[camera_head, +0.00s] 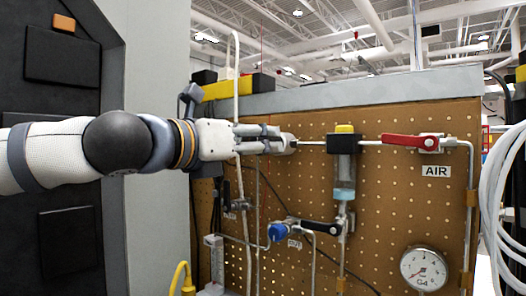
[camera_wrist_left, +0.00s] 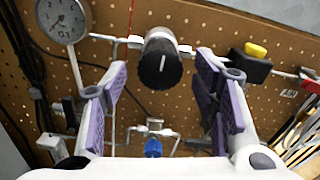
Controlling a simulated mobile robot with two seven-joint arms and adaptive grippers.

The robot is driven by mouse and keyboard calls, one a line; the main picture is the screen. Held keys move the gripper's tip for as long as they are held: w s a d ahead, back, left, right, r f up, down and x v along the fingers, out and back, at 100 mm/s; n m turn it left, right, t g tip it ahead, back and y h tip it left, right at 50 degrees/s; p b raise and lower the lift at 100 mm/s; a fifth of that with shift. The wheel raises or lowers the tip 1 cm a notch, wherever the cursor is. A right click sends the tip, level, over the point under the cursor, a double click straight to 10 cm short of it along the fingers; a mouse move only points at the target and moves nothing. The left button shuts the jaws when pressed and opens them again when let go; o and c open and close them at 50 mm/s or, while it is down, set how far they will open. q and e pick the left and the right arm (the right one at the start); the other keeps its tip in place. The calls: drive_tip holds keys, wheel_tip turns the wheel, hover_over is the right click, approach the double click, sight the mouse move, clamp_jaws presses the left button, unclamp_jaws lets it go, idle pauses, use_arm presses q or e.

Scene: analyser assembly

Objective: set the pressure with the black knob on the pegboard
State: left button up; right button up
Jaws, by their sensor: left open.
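The black knob (camera_wrist_left: 160,64) with a white mark sits on a pipe fitting on the pegboard (camera_head: 400,215). It shows in the left wrist view between the two spread fingers, with gaps on both sides. My left gripper (camera_wrist_left: 162,78) is open and faces the knob; its fingers do not appear to touch it. In the head view my left gripper (camera_head: 287,143) reaches in from the left, in front of the pegboard, and hides the knob. A round gauge (camera_wrist_left: 63,18) stands left of the knob in the wrist view. My right gripper is not in view.
Right of my left gripper are a filter unit with a yellow top (camera_head: 344,140) and a red lever (camera_head: 408,141). Below are a blue valve knob (camera_head: 278,232), a black-handled valve (camera_head: 322,228) and another gauge (camera_head: 424,268). Pipes run between them.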

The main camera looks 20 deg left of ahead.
use_arm(q)
drive_tip(key=shift+x, duration=1.15)
drive_tip(key=shift+r, duration=0.1)
drive_tip(key=c, duration=1.2)
drive_tip(key=shift+o, duration=0.2)
